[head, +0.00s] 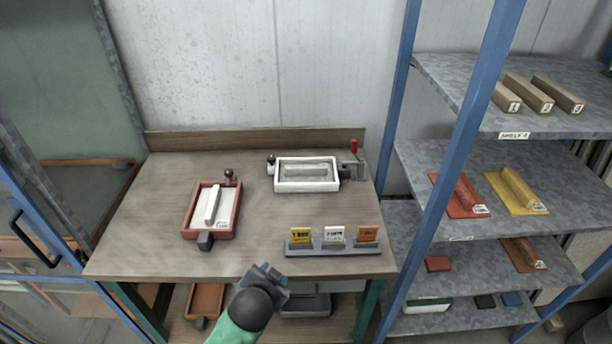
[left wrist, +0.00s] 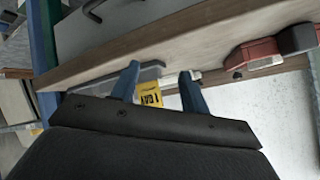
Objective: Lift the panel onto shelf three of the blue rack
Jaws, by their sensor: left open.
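A pale panel with a raised bar (head: 212,206) lies in a red tray (head: 191,230) on the wooden table. A second grey-white panel with a bar (head: 306,172) lies in a white tray (head: 279,186) at the back. I cannot tell which is the task's panel. The blue rack (head: 452,160) stands at the right with several grey shelves; the top visible label (head: 514,135) is too small to read surely. My left gripper (head: 268,275) is open and empty at the table's front edge. Its fingers (left wrist: 161,84) show apart in the left wrist view, with a yellow card (left wrist: 149,95) beyond them.
A card stand (head: 333,249) with yellow, white and orange cards is at the table's front right. The upper rack shelf holds wooden bars (head: 528,93); below are red (head: 459,197) and yellow (head: 518,193) panels. The table's left front (head: 135,245) is clear.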

